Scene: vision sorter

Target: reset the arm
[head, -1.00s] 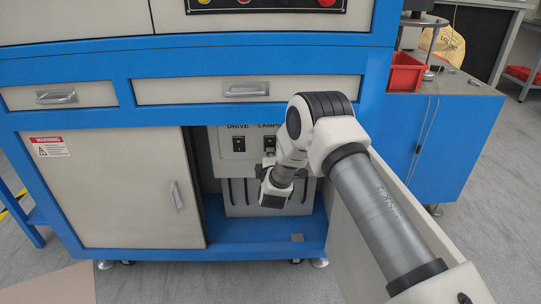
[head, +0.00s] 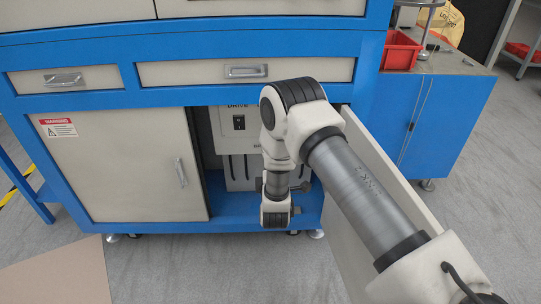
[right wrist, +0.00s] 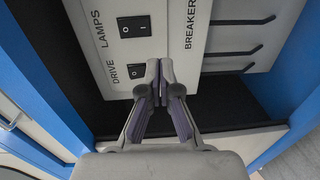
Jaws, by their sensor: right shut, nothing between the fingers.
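My right arm reaches in from the lower right of the head view, bent at a black-and-white joint, with its wrist hanging down before the open cabinet (head: 222,208). My right gripper (right wrist: 161,84) shows in the right wrist view, its two grey-purple fingers shut with nothing between them. Its fingers are hidden in the head view. Behind them is a light switch panel (right wrist: 187,50) marked LAMPS, DRIVE and BREAKER, with dark rocker switches. The fingertips overlap the DRIVE switch (right wrist: 136,71) in the picture; I cannot tell whether they touch it. My left gripper is not in view.
An open cabinet door (head: 392,172) stands beside my arm on the right. A closed panel with a handle (head: 135,165) covers the left side. Drawers are above. A blue side cabinet (head: 450,125) with a red bin (head: 399,52) stands right. Open floor lies in front.

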